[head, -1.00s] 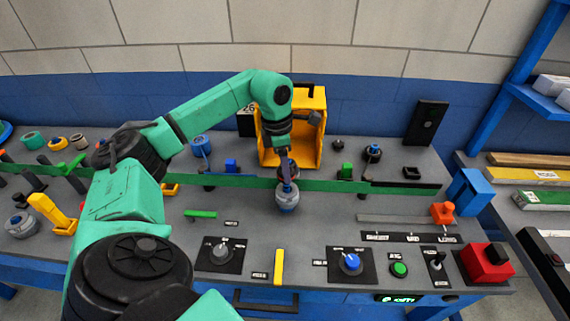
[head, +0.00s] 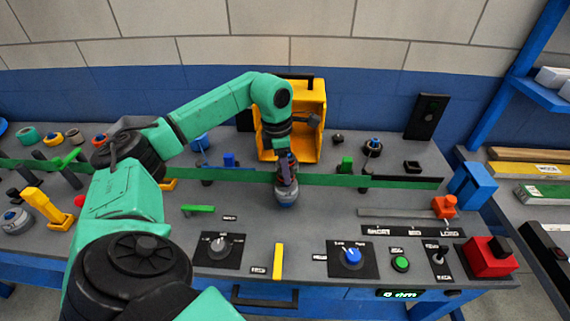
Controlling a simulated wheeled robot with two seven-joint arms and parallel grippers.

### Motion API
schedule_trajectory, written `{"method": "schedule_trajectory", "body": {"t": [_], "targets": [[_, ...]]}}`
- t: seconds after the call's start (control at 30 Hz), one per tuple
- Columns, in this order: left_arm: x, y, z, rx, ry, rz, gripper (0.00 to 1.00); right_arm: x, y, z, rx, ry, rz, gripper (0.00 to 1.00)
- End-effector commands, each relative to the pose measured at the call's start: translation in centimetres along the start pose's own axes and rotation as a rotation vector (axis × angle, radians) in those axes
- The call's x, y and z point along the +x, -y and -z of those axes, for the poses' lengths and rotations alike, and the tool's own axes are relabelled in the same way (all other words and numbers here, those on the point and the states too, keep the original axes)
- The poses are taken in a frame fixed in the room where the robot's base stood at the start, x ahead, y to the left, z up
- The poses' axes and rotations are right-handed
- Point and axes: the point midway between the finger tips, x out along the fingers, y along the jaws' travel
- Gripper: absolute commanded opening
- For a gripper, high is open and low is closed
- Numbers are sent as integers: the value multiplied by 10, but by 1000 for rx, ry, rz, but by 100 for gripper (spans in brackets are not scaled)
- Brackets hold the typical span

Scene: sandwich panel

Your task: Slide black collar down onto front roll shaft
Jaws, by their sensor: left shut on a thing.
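My left gripper (head: 287,178) points down over the front roll (head: 286,199), a grey roll with a blue shaft at the middle of the bench, in front of the green strip. The gripper is shut on the black collar, which is mostly hidden by the dark fingers. The fingertips are right at the top of the roll and cover the shaft. I cannot tell how far down the shaft the collar sits. My right gripper is not in view.
The green strip (head: 330,180) runs across the bench behind the roll. A yellow housing (head: 309,110) stands close behind the gripper. A yellow bar (head: 278,261), black dial panel (head: 219,250) and blue knob (head: 351,256) lie in front. A red block (head: 489,258) is at right.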

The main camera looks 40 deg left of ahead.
Motion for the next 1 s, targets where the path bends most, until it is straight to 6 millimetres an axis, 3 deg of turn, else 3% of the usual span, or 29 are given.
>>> {"method": "schedule_trajectory", "body": {"t": [0.17,0.4,0.43,0.5,0.53,1.0], "targets": [[13,0,2,0,-1,0,0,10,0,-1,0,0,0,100],[13,0,2,0,-1,0,0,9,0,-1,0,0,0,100],[13,0,2,0,-1,0,62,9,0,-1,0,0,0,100],[13,0,2,0,-1,0,89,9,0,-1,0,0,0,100],[13,0,2,0,-1,0,93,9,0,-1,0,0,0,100],[13,0,2,0,-1,0,93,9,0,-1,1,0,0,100]]}}
